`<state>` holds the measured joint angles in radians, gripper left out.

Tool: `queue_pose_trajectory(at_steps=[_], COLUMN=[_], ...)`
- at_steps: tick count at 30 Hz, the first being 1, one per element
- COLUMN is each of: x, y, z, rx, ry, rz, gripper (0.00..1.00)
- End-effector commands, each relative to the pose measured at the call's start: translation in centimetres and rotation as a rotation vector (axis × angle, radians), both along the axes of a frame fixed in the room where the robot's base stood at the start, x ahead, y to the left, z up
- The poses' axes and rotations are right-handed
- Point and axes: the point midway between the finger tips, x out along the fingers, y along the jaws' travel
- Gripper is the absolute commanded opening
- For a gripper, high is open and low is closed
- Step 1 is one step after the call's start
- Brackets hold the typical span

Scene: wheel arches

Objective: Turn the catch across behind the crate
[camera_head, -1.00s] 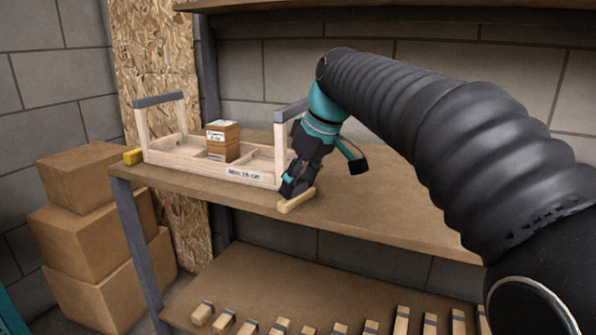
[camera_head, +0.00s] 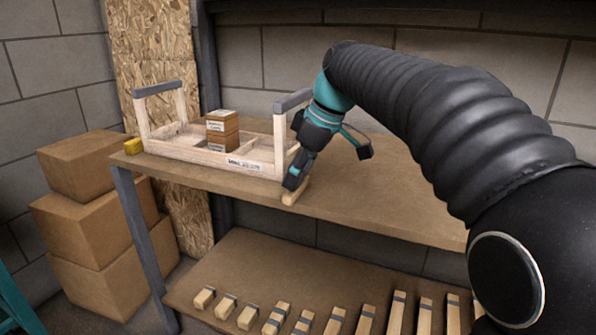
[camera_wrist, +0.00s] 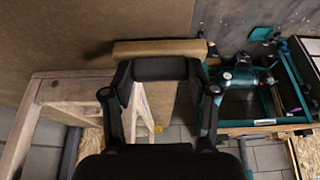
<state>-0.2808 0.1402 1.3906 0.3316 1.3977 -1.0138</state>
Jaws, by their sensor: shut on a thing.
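The crate (camera_head: 255,172) is an open pale wooden carrier with grey-topped end handles, standing on the upper shelf. The catch (camera_head: 291,197) is a small pale wooden bar at the shelf's front edge, by the crate's right end. My gripper (camera_head: 291,184) points down beside the crate's right end post and is shut on the catch, hiding part of it. The catch lies slantwise, its far end pointing inward over the shelf. In the wrist view the catch (camera_wrist: 160,47) crosses beyond my fingers, and a pale crate post shows at the left.
A stack of labelled brown boxes (camera_head: 223,130) stands in the crate. A yellow block (camera_head: 133,146) sits at the shelf's left end. The upper shelf (camera_head: 400,215) is bare to the right. Several banded wooden bars (camera_head: 335,320) lie on the lower shelf. Cartons (camera_head: 85,215) are stacked at left.

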Motion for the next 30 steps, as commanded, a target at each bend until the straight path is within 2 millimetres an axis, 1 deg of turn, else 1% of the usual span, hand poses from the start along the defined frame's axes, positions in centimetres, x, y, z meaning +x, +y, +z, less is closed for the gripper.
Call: queue_pose_trajectory(at_steps=[2,3,5,6,15,19,23,30], x=[0.1,0.1,0.0,0.0,0.0,0.0,-0.2,-0.7], y=[0.0,0.0,0.0,0.0,0.0,-0.3,-1.0,-2.8], z=[0.0,0.0,0.0,0.0,0.1,0.8,2.6,7.0], rx=[0.000,0.000,0.000,-0.001,0.000,0.000,0.000,0.000], ry=[-0.003,-0.002,-0.002,-0.002,-0.001,-0.003,-0.003,-0.003], rz=[0.001,0.000,0.000,0.000,0.000,-0.001,-0.001,-0.002], gripper=[0.23,0.66,0.81,0.83,0.83,0.83,0.83,0.83])
